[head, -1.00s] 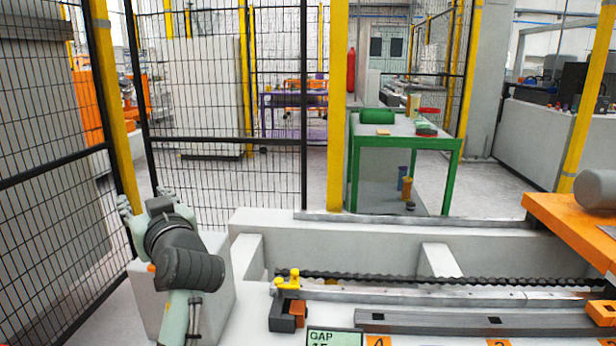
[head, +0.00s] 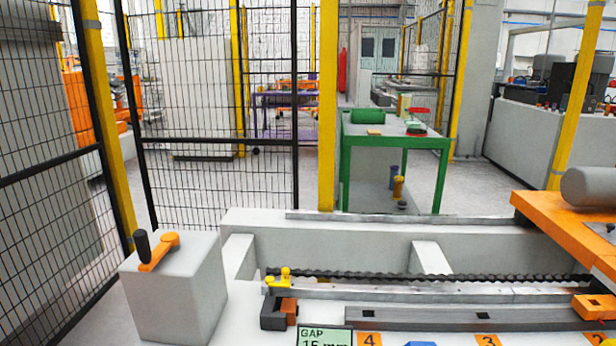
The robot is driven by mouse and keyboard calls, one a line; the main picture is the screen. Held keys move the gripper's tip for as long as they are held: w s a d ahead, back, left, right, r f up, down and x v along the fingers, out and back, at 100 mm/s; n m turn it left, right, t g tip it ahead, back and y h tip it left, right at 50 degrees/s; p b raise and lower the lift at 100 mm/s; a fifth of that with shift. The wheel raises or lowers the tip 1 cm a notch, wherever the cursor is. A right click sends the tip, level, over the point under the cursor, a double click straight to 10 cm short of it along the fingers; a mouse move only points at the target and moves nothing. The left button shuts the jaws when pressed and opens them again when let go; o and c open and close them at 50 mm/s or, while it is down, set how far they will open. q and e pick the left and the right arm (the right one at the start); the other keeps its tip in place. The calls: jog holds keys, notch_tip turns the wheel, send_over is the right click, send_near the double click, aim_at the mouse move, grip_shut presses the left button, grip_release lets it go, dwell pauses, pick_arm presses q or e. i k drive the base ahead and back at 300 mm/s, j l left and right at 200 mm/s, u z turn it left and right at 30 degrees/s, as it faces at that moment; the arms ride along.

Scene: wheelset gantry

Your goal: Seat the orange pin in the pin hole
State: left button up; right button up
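An orange piece with a black upright grip (head: 159,250) lies on top of the pale grey block (head: 175,290) at the left. I cannot tell whether it is the orange pin. A smaller orange block (head: 288,308) sits against a dark bracket (head: 270,312) with a yellow fitting (head: 284,277) at the near rail. I cannot make out a pin hole in this view. Neither of my grippers is in the head view.
A chain (head: 430,279) runs along the pale trough. An orange platform (head: 555,222) carries a grey cylinder at the right. A "GAP" display (head: 325,336) and numbered orange tags stand in front. A green table (head: 395,140) and mesh fence (head: 215,110) stand behind.

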aim_at(586, 194)
jog(key=z, duration=1.15)
jog(key=i+l+z, duration=0.25)
jog(key=i+l, duration=0.25)
jog(key=l, duration=0.25)
jog(key=i+l+z, duration=0.25)
jog(key=i+l, duration=0.3)
jog(key=l, duration=0.1)
